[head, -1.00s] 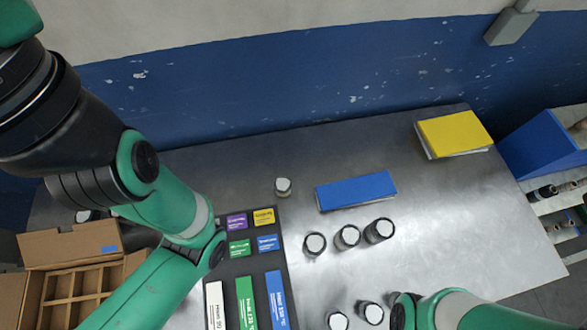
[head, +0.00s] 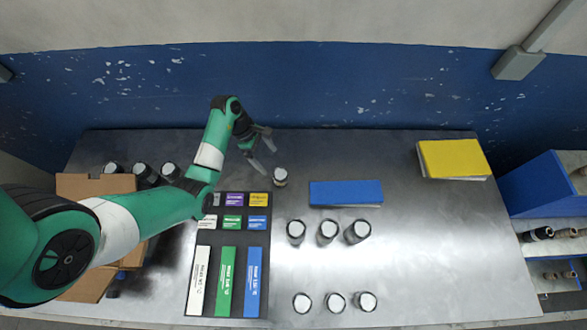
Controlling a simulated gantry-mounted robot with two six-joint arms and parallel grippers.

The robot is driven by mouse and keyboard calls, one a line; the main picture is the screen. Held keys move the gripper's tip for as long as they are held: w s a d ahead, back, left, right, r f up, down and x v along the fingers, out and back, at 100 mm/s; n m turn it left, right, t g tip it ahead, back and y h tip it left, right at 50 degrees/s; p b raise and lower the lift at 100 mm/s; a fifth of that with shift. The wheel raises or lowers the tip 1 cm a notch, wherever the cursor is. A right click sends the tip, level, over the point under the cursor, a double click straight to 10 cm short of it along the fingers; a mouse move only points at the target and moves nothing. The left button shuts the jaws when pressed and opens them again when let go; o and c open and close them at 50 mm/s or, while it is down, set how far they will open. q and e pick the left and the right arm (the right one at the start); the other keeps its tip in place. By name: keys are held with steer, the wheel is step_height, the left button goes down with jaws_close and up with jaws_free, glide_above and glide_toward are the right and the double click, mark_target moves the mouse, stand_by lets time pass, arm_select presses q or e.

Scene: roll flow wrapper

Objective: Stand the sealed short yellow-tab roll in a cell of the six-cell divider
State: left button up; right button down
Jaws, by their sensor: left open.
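My left gripper (head: 268,161) is open and empty. Its spread fingers are just left of and behind a single short white-topped roll (head: 280,177), which stands upright on the table; I see no clear contact. I cannot make out a yellow tab on this roll. The cardboard box (head: 95,185) at the left, where the cells were visible earlier, is mostly covered by my left arm, and its cells are hidden. My right gripper is out of view.
A dark mat (head: 231,238) holds coloured label cards, including a yellow card (head: 258,199). A blue block (head: 346,193), a yellow-topped block (head: 453,158) and several white-topped rolls (head: 328,232) stand on the metal table.

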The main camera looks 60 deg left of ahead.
mark_target(279, 174)
arm_select(q)
steer(key=x, duration=0.2)
steer(key=b+x, duration=0.1)
steer(key=x, duration=0.1)
steer(key=b+x, duration=0.1)
steer(key=x, duration=0.1)
steer(key=shift+s+a+f, duration=0.1)
steer(key=shift+s+a, duration=0.05)
steer(key=shift+a, duration=0.25)
steer(key=x, duration=0.1)
steer(key=b+x, duration=0.1)
steer(key=x, duration=0.2)
steer(key=shift+d+f+b, duration=0.2)
steer(key=shift+d+b, duration=0.1)
steer(key=shift+b, duration=0.1)
steer(key=shift+d+f, duration=0.1)
steer(key=shift+f, duration=0.2)
steer(key=shift+c, duration=0.3)
